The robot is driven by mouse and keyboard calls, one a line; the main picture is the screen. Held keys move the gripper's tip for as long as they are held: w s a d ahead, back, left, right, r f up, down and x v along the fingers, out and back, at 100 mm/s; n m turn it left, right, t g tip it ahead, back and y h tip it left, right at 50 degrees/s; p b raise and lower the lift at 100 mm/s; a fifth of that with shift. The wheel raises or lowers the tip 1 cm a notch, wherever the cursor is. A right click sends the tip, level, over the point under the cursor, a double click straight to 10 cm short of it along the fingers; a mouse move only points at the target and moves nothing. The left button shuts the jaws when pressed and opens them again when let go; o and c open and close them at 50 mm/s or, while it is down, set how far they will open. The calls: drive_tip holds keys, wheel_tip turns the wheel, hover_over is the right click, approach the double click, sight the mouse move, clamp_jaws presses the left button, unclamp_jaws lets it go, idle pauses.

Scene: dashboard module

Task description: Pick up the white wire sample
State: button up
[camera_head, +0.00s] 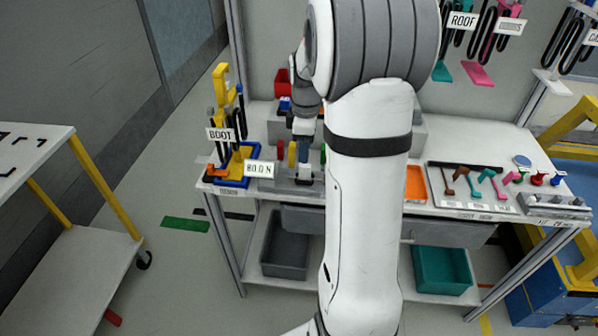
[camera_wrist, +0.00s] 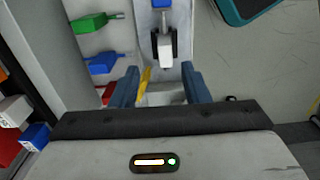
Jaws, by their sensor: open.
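In the wrist view, a white piece that looks like the white wire sample (camera_wrist: 165,51) sits in a dark forked holder, ahead of my gripper (camera_wrist: 160,82). My gripper's two blue fingers are apart, with the white piece beyond their tips and roughly in line with the gap. A yellow piece (camera_wrist: 145,77) shows near the left finger. In the head view my gripper (camera_head: 303,148) is over the rack area on the bench. I cannot make out the white sample there; my arm and gripper cover part of that area.
Green (camera_wrist: 95,21), blue (camera_wrist: 103,62) and red (camera_wrist: 107,92) samples stand left of the fingers. A blue-rimmed tray (camera_head: 232,182) with upright tools lies left of the rack. An orange tray (camera_head: 416,184) and a tool board (camera_head: 472,205) lie to the right.

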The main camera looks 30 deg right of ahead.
sight(304, 167)
drive_tip(key=f, duration=0.6)
drive_tip(key=shift+s+a+f, duration=0.2)
drive_tip(key=shift+f, duration=0.2)
drive_tip(key=shift+c, duration=0.5)
clamp_jaws()
